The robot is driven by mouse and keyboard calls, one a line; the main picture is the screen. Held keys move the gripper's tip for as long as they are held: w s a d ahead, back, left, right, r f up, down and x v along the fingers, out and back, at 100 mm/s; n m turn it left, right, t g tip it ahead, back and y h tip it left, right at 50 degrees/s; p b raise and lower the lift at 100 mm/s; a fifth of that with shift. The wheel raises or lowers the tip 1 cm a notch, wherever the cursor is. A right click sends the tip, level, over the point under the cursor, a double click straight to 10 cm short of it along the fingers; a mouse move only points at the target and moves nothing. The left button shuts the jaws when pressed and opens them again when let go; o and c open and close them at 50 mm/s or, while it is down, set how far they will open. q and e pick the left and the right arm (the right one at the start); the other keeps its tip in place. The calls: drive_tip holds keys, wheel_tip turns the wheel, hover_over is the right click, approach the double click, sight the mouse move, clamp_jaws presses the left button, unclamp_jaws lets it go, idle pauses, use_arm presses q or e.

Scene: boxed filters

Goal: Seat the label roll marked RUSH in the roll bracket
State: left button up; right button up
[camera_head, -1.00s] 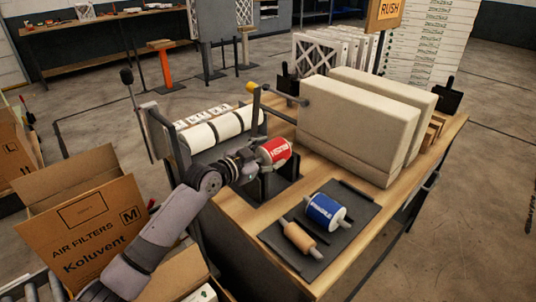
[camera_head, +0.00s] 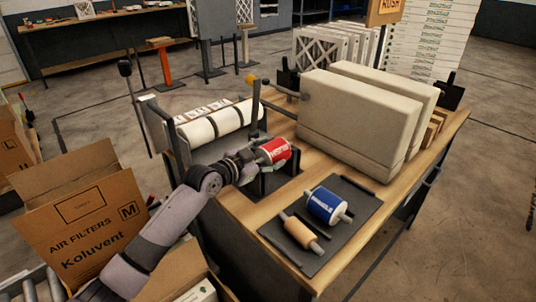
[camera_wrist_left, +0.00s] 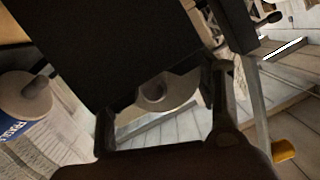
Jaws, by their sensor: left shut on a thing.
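The red label roll (camera_head: 274,152) has white ends and upside-down white lettering, too small to read surely. My left gripper (camera_head: 262,160) is shut on it and holds it at the black roll bracket (camera_head: 266,184), just above or between its uprights; I cannot tell whether it touches them. In the left wrist view, a pale round roll end with a core (camera_wrist_left: 155,93) shows between the fingers, partly hidden by a large dark plate. A blue-labelled roll (camera_head: 325,206) and a tan roll (camera_head: 300,232) lie on the dark mat (camera_head: 345,228). My right gripper is not in view.
A rack with white paper rolls (camera_head: 228,120) stands behind the bracket. Large beige blocks (camera_head: 355,120) stand at the back of the wooden table (camera_head: 237,203). An open cardboard box (camera_head: 85,220) is at the left.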

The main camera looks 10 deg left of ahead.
use_arm(q)
drive_tip(key=shift+f+b, duration=0.3)
drive_tip(key=shift+f, duration=0.05)
drive_tip(key=o, duration=1.6)
drive_tip(key=shift+s+f, duration=0.1)
drive_tip(key=shift+f, duration=0.05)
drive_tip(key=shift+s, duration=0.1)
drive_tip(key=v, duration=1.1)
drive_tip(key=shift+s+a+r, duration=0.2)
drive_tip(key=shift+s+r, duration=0.1)
